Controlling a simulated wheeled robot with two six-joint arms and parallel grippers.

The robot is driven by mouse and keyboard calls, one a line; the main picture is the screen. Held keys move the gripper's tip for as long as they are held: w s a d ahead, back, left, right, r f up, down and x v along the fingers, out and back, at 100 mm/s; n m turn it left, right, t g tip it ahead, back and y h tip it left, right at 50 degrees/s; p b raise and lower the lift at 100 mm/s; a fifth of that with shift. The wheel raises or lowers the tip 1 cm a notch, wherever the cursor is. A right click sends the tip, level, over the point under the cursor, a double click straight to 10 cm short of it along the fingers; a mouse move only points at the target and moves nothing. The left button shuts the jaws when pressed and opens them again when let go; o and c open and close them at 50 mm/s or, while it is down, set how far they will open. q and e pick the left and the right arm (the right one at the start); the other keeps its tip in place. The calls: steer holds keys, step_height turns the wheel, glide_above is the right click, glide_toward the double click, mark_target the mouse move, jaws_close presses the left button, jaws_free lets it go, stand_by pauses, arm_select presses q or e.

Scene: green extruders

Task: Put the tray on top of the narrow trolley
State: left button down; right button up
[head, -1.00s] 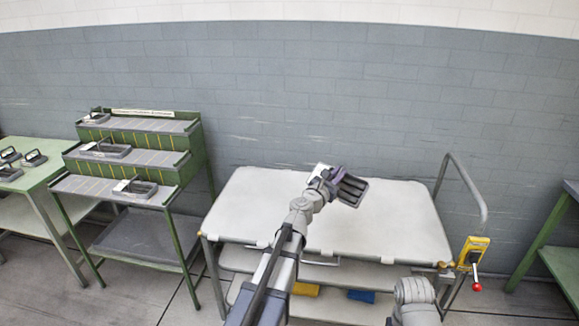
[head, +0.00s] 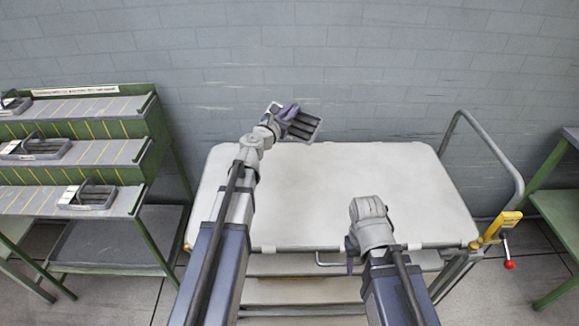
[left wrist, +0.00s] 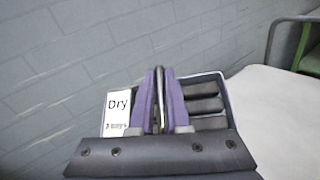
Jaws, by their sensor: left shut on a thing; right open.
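The tray (head: 306,127) is a small grey tray with dark bar-shaped slots. It is held above the far left part of the white trolley top (head: 350,190). My left gripper (head: 288,113) is shut on it.
A green stepped rack (head: 150,140) at left holds several similar trays, one being the lowest tray (head: 88,196). The trolley has a grey push handle (head: 490,150) and a yellow bracket with a red knob (head: 508,264) at right. A green table (head: 565,205) stands far right. The trolley top is bare.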

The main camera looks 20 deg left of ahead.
mark_target(301, 141)
arm_select(q)
steer(key=s+d+f+m+g+h, duration=0.1)
steer(key=f, duration=0.1)
steer(key=s+d+f+m+g+h+b, duration=0.1)
steer(key=s+f+g, duration=0.1)
steer(key=f, duration=0.1)
steer(key=s+d+f+m+g+h+b, duration=0.1)
steer(key=f+m+h, duration=0.1)
steer(key=f, duration=0.1)
steer(key=shift+s+d+g, duration=0.3)
steer(key=shift+d+g, duration=0.05)
steer(key=shift+g, duration=0.05)
steer(key=s+f+m+g+b, duration=0.1)
steer(key=s+f+m+g, duration=0.2)
steer(key=s+f, duration=0.3)
steer(key=shift+s+d+f+g+h+b, duration=0.35)
steer(key=shift+d+g+h, duration=0.1)
steer(key=shift+g, duration=0.15)
step_height(301, 141, down, 7)
steer(key=b, duration=0.6)
steer(key=shift+r+b, duration=0.15)
steer(key=shift+b, duration=0.25)
steer(key=shift+f+b, duration=0.4)
steer(key=shift+b, duration=0.05)
steer(key=c, duration=0.8)
jaws_free()
